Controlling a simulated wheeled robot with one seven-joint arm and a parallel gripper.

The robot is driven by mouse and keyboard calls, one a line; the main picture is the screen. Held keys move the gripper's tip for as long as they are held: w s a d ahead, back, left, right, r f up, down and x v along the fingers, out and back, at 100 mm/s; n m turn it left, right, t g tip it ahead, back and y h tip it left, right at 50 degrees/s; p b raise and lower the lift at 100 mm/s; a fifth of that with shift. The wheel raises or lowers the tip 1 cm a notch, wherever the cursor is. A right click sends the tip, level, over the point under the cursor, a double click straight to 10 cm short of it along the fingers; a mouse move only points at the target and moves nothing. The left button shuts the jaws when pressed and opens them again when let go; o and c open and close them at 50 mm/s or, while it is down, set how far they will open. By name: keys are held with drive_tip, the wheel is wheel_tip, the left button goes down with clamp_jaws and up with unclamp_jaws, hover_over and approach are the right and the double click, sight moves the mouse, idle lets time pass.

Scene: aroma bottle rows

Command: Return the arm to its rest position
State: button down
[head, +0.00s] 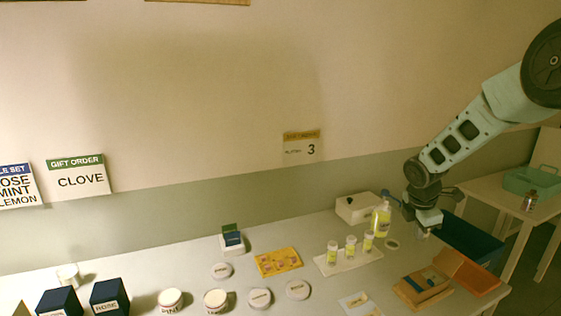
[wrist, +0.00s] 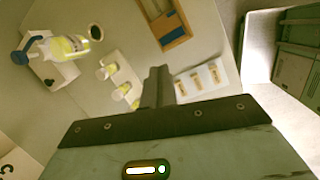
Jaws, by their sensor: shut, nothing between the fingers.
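My arm reaches in from the upper right in the head view. My gripper (head: 424,232) hangs over the right part of the table (head: 205,258), beside a pump bottle with a yellow label (head: 382,218). In the wrist view my gripper (wrist: 157,75) is shut, with nothing held between its fingers. The pump bottle (wrist: 62,47) shows at the upper left there, with a blue pump head. Three small yellow-labelled bottles (head: 350,246) stand in a row on a white strip to the left of my gripper.
A wooden box (head: 425,287) and an orange tray (head: 478,278) lie near the right edge. A dark blue bin (head: 472,240) is behind them. Round labelled discs and dark boxes (head: 108,296) fill the front left. A side table (head: 485,195) stands right. Space above the table is clear.

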drive_tip(key=s+a+r+m+y+b, duration=0.25)
drive_tip(key=s+a+m+b, duration=0.2)
drive_tip(key=s+a, duration=1.35)
drive_tip(key=s+a+m+g+b, duration=0.1)
drive_tip(key=s+a+m, duration=0.2)
drive_tip(key=s, duration=0.7)
drive_tip(key=s+a+f+m+g+b, duration=0.1)
drive_tip(key=s+a+m, duration=0.2)
drive_tip(key=s, duration=0.8)
drive_tip(key=shift+a+f+b, duration=0.15)
drive_tip(key=shift+a+b, duration=0.15)
drive_tip(key=shift+a, duration=0.15)
drive_tip(key=shift+y, duration=0.25)
